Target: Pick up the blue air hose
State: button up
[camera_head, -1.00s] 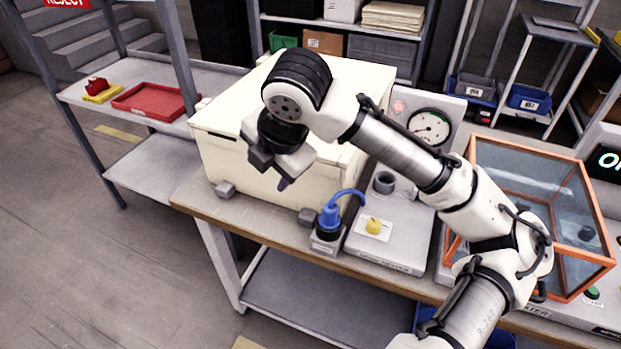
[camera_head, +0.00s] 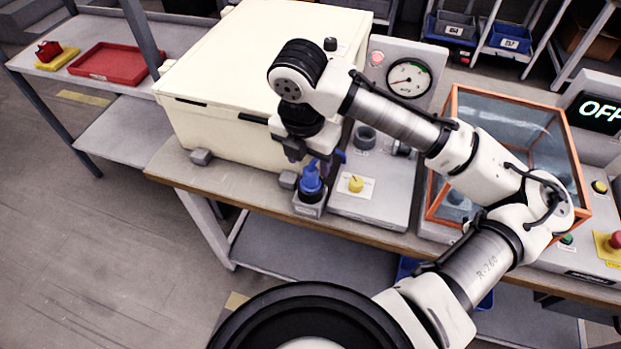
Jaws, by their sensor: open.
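The blue air hose (camera_head: 311,178) has its blue end standing upright in a small grey holder (camera_head: 309,206) at the bench's front edge. Most of the hose behind it is hidden by my gripper. My gripper (camera_head: 318,160) is open and points down, just above and behind the hose's blue end. Its fingers overlap the hose in the picture, and I cannot tell whether they touch it.
A large cream case (camera_head: 230,110) stands close on the left. A grey panel with a yellow knob (camera_head: 355,184) and a round gauge (camera_head: 408,78) is on the right. An orange-framed clear box (camera_head: 437,190) stands further right. The floor at left is clear.

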aim_at(310, 170)
jog(key=f, duration=0.2)
jog(key=f+p, duration=0.1)
jog(key=f, duration=0.1)
jog(key=shift+w+d+f, duration=0.2)
jog(key=shift+f, duration=0.2)
jog(key=shift+c, duration=0.4)
jog(key=c, duration=1)
